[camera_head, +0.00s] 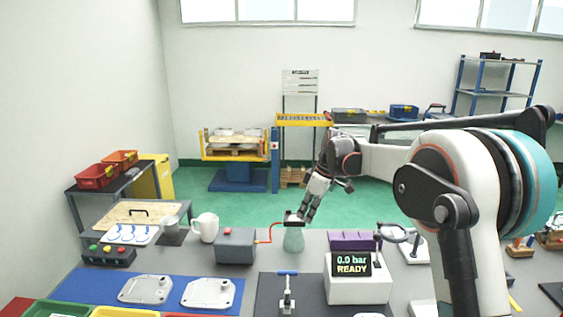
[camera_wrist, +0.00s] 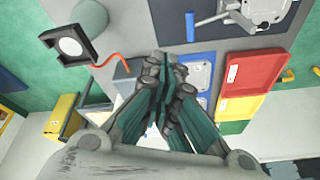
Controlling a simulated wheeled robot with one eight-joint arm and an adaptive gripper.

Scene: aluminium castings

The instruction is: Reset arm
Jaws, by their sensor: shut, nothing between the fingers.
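My gripper (camera_head: 308,207) hangs from my arm above the far part of the workbench (camera_head: 262,262), close to a greenish bottle-like container (camera_head: 293,238) with a dark top. In the wrist view my gripper (camera_wrist: 165,62) has its fingers together with nothing between them. The same container (camera_wrist: 90,16) shows at the upper left there, apart from the fingers. Whether the gripper touches its dark top in the head view is hard to tell.
A grey box (camera_head: 236,246) with a red hose and a white mug (camera_head: 206,227) stand left. A gauge box (camera_head: 358,280) reading "0.0 bar READY" stands right. Two cast plates (camera_head: 207,293) lie on a blue mat. Open air surrounds the arm above the bench.

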